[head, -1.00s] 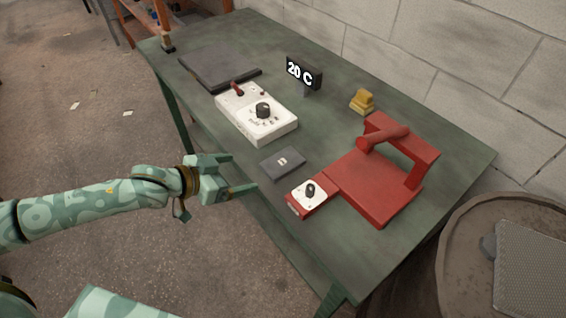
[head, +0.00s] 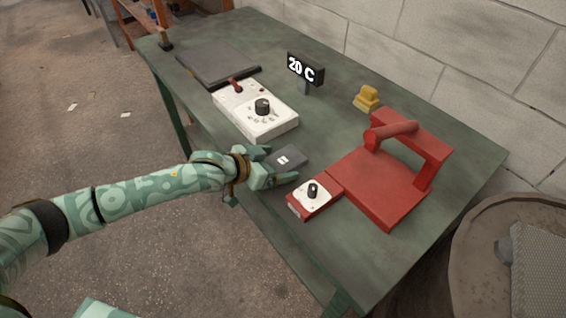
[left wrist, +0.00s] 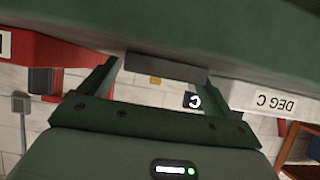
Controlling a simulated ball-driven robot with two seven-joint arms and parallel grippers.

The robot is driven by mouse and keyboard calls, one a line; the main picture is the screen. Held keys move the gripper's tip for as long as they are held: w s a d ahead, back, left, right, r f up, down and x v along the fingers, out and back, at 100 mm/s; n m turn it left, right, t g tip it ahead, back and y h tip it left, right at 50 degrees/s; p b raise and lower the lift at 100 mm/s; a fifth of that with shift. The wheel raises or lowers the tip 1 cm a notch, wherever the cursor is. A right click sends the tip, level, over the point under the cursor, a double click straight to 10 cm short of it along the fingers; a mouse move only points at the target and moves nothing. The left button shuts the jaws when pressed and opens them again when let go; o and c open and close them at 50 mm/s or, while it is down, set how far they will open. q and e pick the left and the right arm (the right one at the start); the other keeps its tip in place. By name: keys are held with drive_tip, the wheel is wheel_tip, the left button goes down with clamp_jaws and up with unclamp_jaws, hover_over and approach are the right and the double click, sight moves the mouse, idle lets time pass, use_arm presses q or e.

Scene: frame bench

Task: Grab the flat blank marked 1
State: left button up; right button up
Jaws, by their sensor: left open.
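The flat dark grey blank (head: 292,158) lies on the green bench with a small white label on top; I cannot read its mark clearly. It lies between the white control box and the red press. My left gripper (head: 280,166) is open at the blank's near edge, its fingers reaching to either side of it. In the left wrist view, which is upside down, the blank (left wrist: 165,67) shows as a dark slab between the tips of the open fingers. Its near edge faces the gripper, and I cannot tell whether a finger touches it. My right gripper is out of view.
The white control box (head: 255,115) with a black knob stands behind the blank. The red press (head: 375,185) and its small white dial panel (head: 313,192) stand close on the right. A "20 C" display (head: 305,69), yellow blocks (head: 367,98) and a dark plate (head: 217,65) sit farther back.

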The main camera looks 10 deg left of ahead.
use_arm(q)
drive_tip(key=c, duration=1.2)
drive_tip(key=shift+o, duration=0.2)
drive_tip(key=shift+r, duration=0.2)
